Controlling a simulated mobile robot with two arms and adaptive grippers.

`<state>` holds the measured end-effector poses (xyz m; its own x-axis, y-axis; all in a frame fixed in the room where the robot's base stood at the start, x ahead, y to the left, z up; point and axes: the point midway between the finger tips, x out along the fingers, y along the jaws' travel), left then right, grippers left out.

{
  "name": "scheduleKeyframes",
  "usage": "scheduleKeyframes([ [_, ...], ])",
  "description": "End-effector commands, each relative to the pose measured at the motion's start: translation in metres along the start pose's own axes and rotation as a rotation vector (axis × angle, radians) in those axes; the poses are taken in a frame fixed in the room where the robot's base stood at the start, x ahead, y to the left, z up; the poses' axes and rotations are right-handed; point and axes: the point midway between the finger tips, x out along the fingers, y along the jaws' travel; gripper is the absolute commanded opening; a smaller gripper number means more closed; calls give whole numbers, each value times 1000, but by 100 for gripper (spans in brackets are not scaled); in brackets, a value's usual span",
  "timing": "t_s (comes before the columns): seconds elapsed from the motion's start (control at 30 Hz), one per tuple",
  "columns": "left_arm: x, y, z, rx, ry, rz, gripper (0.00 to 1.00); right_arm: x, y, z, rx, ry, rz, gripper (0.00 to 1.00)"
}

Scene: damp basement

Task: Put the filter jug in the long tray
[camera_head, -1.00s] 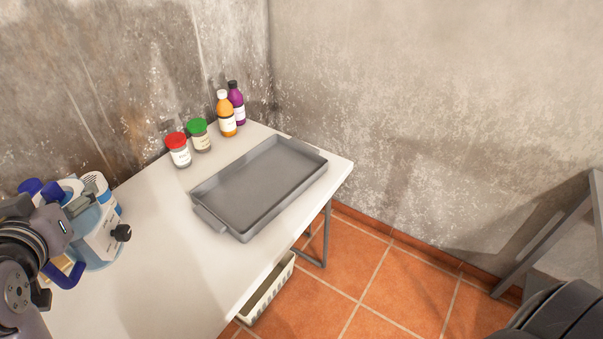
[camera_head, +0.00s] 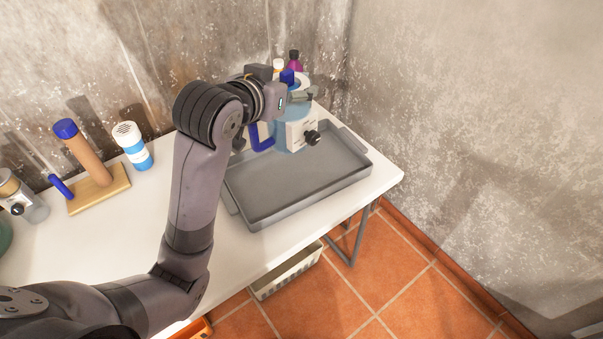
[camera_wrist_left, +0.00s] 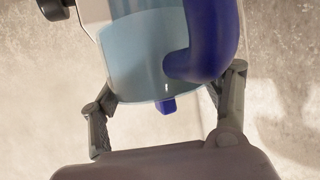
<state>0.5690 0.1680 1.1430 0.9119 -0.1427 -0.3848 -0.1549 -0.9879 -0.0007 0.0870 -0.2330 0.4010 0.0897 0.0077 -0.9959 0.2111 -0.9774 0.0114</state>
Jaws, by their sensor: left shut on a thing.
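The filter jug (camera_head: 293,136) is a clear light-blue vessel with a blue handle, a white label and a black tap. My left gripper (camera_head: 300,95) is shut on it near its top in the head view. The jug appears over the back part of the long grey tray (camera_head: 262,217); I cannot tell whether its base touches the tray floor. In the left wrist view the jug (camera_wrist_left: 135,58) sits between the fingers of my left gripper (camera_wrist_left: 165,100), with its blue handle on the right. My right gripper is not in view.
Orange and purple bottles (camera_head: 295,60) stand behind the jug. A blue-and-white bottle (camera_head: 138,155) and a wooden stand with a blue-topped post (camera_head: 93,157) are at left on the white table (camera_head: 120,225). The tray's front part is empty. A basket (camera_head: 287,272) is below.

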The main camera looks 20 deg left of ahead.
Motion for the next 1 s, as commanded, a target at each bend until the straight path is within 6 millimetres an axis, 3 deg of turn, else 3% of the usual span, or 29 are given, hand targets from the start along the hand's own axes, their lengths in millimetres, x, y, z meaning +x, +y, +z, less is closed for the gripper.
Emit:
scheduleKeyframes([
  [0.1, 32, -3, 1, 35, 5, 66, 9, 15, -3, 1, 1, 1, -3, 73],
  [0.3, 76, -20, -1, 71, 7, 155, 9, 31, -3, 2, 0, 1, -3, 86],
  [0.43, 95, -37, -4, 81, 8, 183, 9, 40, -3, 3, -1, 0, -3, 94],
  [0.67, 110, -59, -9, 83, 9, 197, 9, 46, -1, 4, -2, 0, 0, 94],
  [0.77, 115, -61, 0, 82, 7, 199, 9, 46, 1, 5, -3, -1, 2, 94],
  [1.0, 135, -61, 49, 80, 3, 199, 9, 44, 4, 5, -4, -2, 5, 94],
])
